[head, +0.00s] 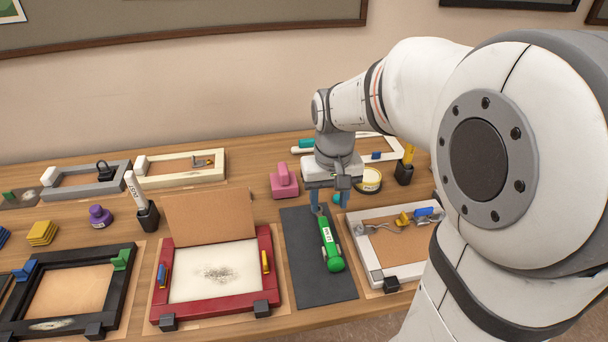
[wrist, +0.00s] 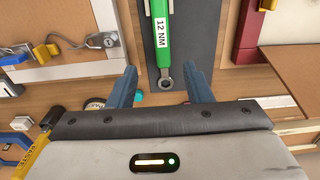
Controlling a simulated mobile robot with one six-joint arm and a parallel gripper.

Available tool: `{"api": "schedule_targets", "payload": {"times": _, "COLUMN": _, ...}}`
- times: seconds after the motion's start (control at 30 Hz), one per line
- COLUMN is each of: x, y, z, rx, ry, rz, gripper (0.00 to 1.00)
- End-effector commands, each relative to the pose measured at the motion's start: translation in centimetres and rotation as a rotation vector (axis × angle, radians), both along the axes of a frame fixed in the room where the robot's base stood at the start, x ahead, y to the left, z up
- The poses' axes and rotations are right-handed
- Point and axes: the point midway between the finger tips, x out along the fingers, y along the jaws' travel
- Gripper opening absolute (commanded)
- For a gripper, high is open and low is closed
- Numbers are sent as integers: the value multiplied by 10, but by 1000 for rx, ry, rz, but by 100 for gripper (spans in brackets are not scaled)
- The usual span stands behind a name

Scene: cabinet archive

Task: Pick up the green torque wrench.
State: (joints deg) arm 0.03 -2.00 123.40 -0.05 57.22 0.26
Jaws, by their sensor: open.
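The green torque wrench (head: 330,244) lies on a dark grey mat (head: 338,286) on the wooden table, its thick handle end toward the front. In the wrist view, the green torque wrench (wrist: 162,36) carries a white "12 NM" label, and its grey ring-shaped head points toward my gripper. My gripper (head: 329,200) is over the far end of the mat, at the wrench's head end. In the wrist view, the blue fingers of my gripper (wrist: 163,80) are apart, one on each side of the wrench's head, with nothing held between them.
A red frame (head: 213,312) with a cardboard flap stands left of the mat. A white frame (head: 360,262) with a padlock and cord lies close on the right. A pink block (head: 284,184) and a yellow-labelled tin (head: 369,181) sit behind, near my gripper.

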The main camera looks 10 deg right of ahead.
Motion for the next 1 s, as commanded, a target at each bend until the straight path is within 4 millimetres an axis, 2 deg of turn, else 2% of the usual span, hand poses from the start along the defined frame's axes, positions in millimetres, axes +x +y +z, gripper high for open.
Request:
{"api": "schedule_targets", "payload": {"times": 0.17, "x": 14, "y": 0, "z": -13, "rx": 1, "ry": 26, "rz": 0, "gripper": 45}}
{"api": "schedule_targets", "payload": {"times": 0.47, "x": 14, "y": 2, "z": -47, "rx": 1, "ry": 28, "rz": 2, "gripper": 45}}
{"api": "schedule_targets", "payload": {"times": 0.7, "x": 15, "y": 5, "z": -81, "rx": 1, "ry": 27, "rz": 2, "gripper": 45}}
{"api": "schedule_targets", "payload": {"times": 1.0, "x": 16, "y": 5, "z": -86, "rx": 1, "ry": 23, "rz": 2, "gripper": 45}}
